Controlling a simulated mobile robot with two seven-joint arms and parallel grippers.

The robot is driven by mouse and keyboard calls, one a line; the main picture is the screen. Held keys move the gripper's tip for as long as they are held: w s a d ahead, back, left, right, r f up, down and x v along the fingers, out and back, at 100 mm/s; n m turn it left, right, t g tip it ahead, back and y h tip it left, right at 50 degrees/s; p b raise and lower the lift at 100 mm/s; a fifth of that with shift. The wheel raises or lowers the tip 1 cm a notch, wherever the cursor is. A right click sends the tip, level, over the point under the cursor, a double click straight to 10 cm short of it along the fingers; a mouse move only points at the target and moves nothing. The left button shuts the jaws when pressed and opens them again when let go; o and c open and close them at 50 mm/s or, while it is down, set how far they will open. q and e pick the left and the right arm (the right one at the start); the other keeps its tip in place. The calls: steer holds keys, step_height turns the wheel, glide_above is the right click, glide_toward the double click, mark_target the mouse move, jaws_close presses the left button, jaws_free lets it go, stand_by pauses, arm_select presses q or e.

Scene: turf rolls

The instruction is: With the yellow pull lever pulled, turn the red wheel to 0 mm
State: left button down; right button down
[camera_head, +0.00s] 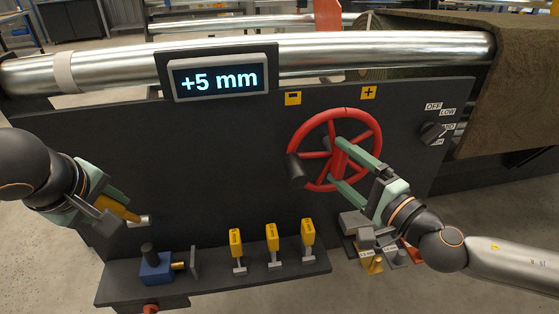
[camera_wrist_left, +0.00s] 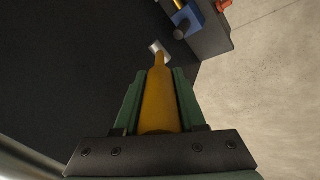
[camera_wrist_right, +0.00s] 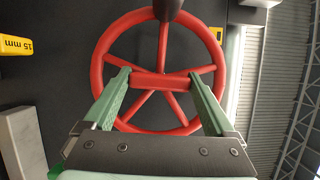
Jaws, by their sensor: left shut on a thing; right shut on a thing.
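The yellow pull lever (camera_head: 126,212) sticks out from the left of the dark panel. My left gripper (camera_head: 112,204) is shut on it; in the left wrist view the yellow handle (camera_wrist_left: 159,100) lies between the green fingers. The red wheel (camera_head: 378,128) is on the panel's right half, its dark crank knob (camera_head: 296,167) at the left of the rim. My right gripper (camera_head: 337,162) is shut on the wheel's middle; in the right wrist view its fingers sit at both ends of the red bar (camera_wrist_right: 162,86) across the hub. The display (camera_head: 219,79) reads +5 mm.
Yellow minus (camera_head: 293,98) and plus (camera_head: 369,93) signs are above the wheel. A ledge below bears a blue block (camera_head: 155,267) and several yellow tags (camera_head: 272,237). A dark selector knob (camera_head: 432,133) is at the right. A metal roller (camera_head: 330,50) runs above the panel.

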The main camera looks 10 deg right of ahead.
steer(key=shift+s+a+f+n, duration=0.15)
steer(key=shift+a+n, duration=0.15)
steer(key=shift+n, duration=0.3)
stand_by(0.3)
jaws_free()
steer(key=shift+w, duration=0.2)
steer(key=shift+s+d, duration=0.2)
steer(key=v, duration=0.7)
steer(key=shift+f+b, duration=0.25)
steer(key=shift+b, duration=0.1)
stand_by(1.2)
